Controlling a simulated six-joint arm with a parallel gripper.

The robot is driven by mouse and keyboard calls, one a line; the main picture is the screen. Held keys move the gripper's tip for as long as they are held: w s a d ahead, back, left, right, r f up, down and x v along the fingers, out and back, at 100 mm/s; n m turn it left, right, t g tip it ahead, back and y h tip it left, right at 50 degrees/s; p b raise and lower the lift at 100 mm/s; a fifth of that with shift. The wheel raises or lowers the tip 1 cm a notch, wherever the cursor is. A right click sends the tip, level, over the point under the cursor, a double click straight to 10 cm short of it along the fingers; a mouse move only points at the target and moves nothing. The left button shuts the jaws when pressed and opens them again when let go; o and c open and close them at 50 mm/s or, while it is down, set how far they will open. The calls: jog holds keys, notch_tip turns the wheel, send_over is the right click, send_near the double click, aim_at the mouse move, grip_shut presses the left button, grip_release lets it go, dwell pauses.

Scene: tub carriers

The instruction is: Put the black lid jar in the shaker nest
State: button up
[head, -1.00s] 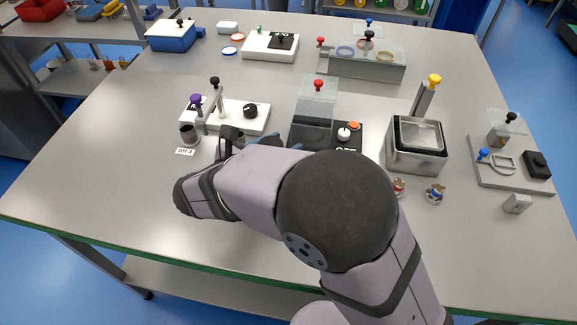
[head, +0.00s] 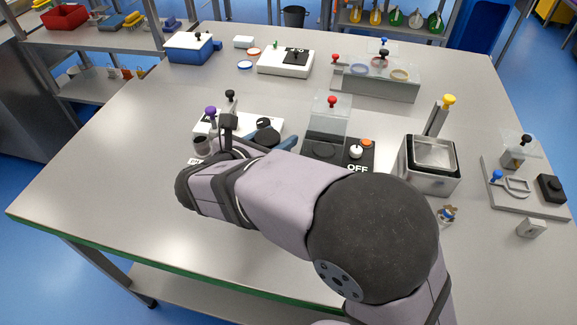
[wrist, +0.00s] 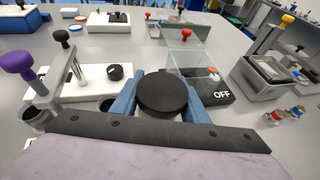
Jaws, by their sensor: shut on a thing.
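My gripper (wrist: 163,98) has blue fingers shut on the black lid jar (wrist: 162,94). In the head view, the black lid (head: 264,138) shows between the blue fingers, in front of the white plate. A black unit marked OFF (head: 342,158) stands to the right, with a clear hood (head: 328,126) with a red knob, a white knob and an orange button. I cannot tell for sure which station holds the shaker nest.
A white plate (head: 266,125) with a black dial and purple- and black-knobbed levers lies beside the gripper. A steel bath (head: 428,180) with a yellow-knobbed lever stands right. Small jars (wrist: 275,117) stand near it. The table's front left (head: 110,200) is clear.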

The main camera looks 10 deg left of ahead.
jog(key=shift+f, duration=4.35)
jog(key=shift+f, duration=0.2)
jog(key=o, duration=1.1)
jog(key=shift+r, duration=0.1)
jog(key=shift+r, duration=0.15)
jog(key=shift+o, duration=0.2)
jog(key=v, duration=1.2)
jog(key=shift+b, duration=0.4)
